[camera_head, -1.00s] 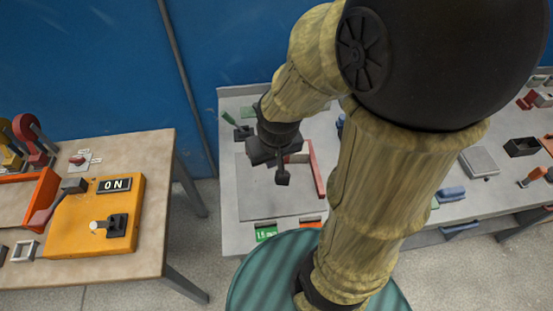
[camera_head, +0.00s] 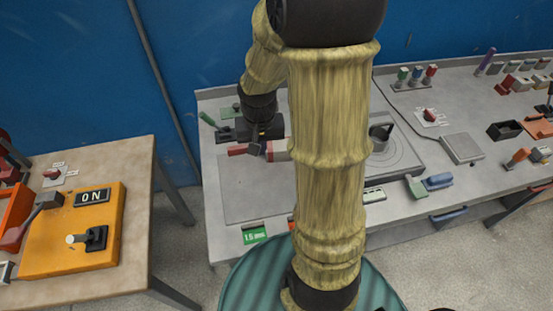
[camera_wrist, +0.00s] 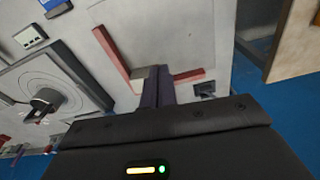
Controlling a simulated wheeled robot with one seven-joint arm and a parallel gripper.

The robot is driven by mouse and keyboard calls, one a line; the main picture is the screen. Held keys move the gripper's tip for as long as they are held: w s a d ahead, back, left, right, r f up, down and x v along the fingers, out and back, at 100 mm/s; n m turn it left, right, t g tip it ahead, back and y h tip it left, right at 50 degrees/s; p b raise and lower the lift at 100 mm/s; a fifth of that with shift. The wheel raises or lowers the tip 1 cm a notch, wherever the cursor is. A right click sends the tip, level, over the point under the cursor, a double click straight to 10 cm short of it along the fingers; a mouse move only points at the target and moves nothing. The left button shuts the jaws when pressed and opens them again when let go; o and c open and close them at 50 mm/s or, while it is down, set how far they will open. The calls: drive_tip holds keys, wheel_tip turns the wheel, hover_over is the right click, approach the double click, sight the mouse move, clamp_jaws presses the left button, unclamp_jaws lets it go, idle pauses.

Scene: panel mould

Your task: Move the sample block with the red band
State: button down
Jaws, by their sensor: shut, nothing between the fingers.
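My gripper (camera_head: 256,150) hangs over the far part of a grey plate (camera_head: 250,190) on the grey bench. In the wrist view its dark fingers (camera_wrist: 158,72) are together and empty. Beside the fingertips, partly hidden by them, is a small grey-brown block (camera_wrist: 139,73); I cannot see a red band on it. A red bar (camera_wrist: 115,55) and another red bar (camera_wrist: 188,76) run from near this spot at an angle. In the head view a red bar (camera_head: 237,151) shows left of the gripper and a pale pinkish piece (camera_head: 278,145) right of it. I cannot tell which block has the red band.
A round-marked plate with a dark cup (camera_head: 380,134) stands right of my arm. Several small blocks (camera_head: 515,84) and a black tray (camera_head: 505,130) are farther right. An orange switch box (camera_head: 75,225) is on the left table. My arm hides the bench middle.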

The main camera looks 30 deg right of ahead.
sight(279, 151)
drive_tip(key=w+d+f+m+g+b, duration=0.1)
drive_tip(key=w+d+f+m, duration=0.2)
drive_tip(key=d+f, duration=0.2)
drive_tip(key=shift+d+f, duration=0.3)
drive_tip(key=shift+d, duration=0.05)
drive_tip(key=shift+f, duration=0.1)
wheel_tip(279, 151, down, 9)
drive_tip(key=shift+f, duration=0.2)
drive_tip(key=w+d+p, duration=0.1)
drive_tip(key=w+d, duration=0.1)
drive_tip(key=shift+w+f+p, duration=0.1)
drive_tip(key=shift+w+p, duration=0.2)
drive_tip(key=shift+p, duration=0.1)
drive_tip(key=shift+w+d+f, duration=0.1)
drive_tip(key=shift+w+d, duration=0.1)
drive_tip(key=shift+w, duration=0.15)
